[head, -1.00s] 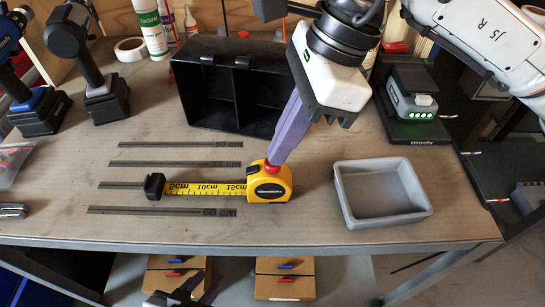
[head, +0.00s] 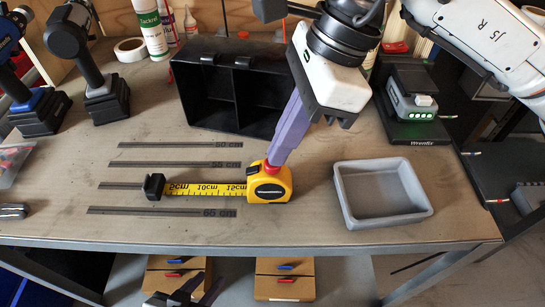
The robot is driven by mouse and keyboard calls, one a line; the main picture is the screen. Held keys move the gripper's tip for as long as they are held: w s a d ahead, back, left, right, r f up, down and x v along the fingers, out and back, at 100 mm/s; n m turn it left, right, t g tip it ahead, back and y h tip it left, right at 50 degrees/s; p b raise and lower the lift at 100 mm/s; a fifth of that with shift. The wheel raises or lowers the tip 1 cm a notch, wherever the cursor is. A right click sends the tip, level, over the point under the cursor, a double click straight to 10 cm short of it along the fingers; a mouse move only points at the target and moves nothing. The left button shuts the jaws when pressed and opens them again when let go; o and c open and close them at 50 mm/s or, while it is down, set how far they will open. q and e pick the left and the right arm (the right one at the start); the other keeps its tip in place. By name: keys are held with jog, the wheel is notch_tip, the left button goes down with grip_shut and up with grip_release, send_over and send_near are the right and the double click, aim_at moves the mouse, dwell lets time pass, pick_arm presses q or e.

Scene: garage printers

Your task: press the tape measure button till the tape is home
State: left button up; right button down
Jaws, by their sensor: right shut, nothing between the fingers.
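The yellow tape measure (head: 270,187) lies on the workbench with its yellow tape (head: 205,190) drawn out to the left. The tape's end is at a small black block (head: 154,186), and its markings show up to about 15 cm by the case. My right gripper (head: 271,164) comes down from above with its purple fingers shut and empty. How far the button is pressed is hidden. My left gripper (head: 185,296) shows only partly, low at the bottom edge, below the bench top.
A grey open tray (head: 382,192) stands to the right of the tape measure. A black two-compartment bin (head: 215,98) is behind it. Marked strips (head: 160,211) lie around the tape. Cordless drills (head: 90,60) stand at the left, a charger (head: 412,100) at the back right.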

jog(key=shift+f+b, duration=0.4)
dwell(0.6)
jog(key=shift+r, duration=0.1)
jog(key=shift+r+p, duration=1.6)
jog(key=shift+r, duration=1.35)
jog(key=shift+r, duration=0.1)
